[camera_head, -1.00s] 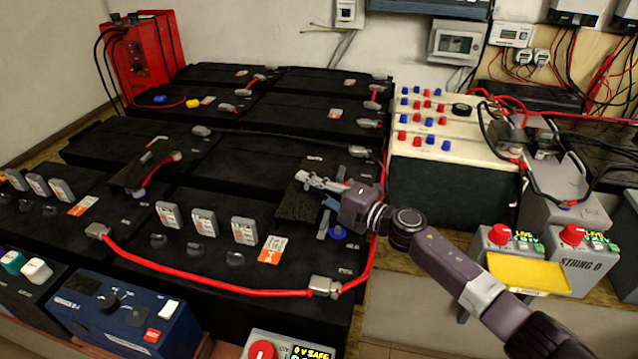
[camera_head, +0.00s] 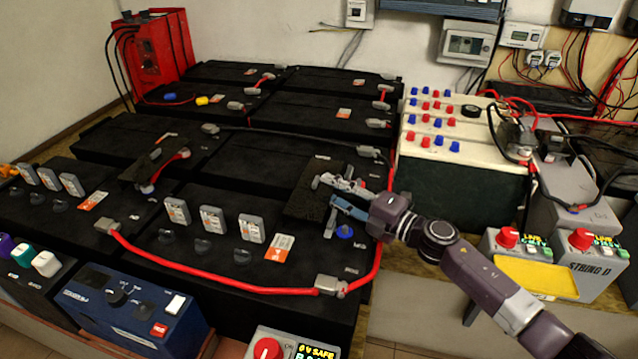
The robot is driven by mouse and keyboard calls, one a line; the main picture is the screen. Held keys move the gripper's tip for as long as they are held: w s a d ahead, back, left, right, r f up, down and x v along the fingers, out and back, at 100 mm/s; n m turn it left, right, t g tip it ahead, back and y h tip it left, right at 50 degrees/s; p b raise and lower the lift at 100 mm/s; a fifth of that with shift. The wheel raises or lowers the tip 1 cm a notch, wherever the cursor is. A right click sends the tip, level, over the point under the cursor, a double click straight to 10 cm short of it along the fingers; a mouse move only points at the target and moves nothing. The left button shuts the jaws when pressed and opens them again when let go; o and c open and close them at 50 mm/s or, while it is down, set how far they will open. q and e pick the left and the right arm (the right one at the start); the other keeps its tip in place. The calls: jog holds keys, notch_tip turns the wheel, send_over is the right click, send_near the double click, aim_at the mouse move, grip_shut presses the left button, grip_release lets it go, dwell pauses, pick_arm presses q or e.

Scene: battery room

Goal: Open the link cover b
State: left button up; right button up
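A dark, rough-faced flap (camera_head: 312,190), which I take to be link cover b, stands tilted up on the right front black battery (camera_head: 200,270). My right gripper (camera_head: 329,191) reaches in from the right with its fingers apart, against or just in front of the flap's right side. Nothing shows gripped between the fingers, though contact is hard to tell. A grey metal piece and a blue cap (camera_head: 345,232) show below the fingers. A similar dark cover (camera_head: 148,168) stands tilted on the battery to the left, beside a short red link (camera_head: 172,160). My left gripper is not in view.
A red cable (camera_head: 230,287) runs along the front battery, and grey upright tags (camera_head: 212,219) stand on its top. A blue box (camera_head: 130,312) and red-knobbed boxes (camera_head: 505,240) stand nearby. A cream unit (camera_head: 460,135) is at the right.

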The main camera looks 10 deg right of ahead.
jog(key=v, duration=0.7)
jog(key=shift+r, duration=0.1)
jog(key=shift+o, duration=0.3)
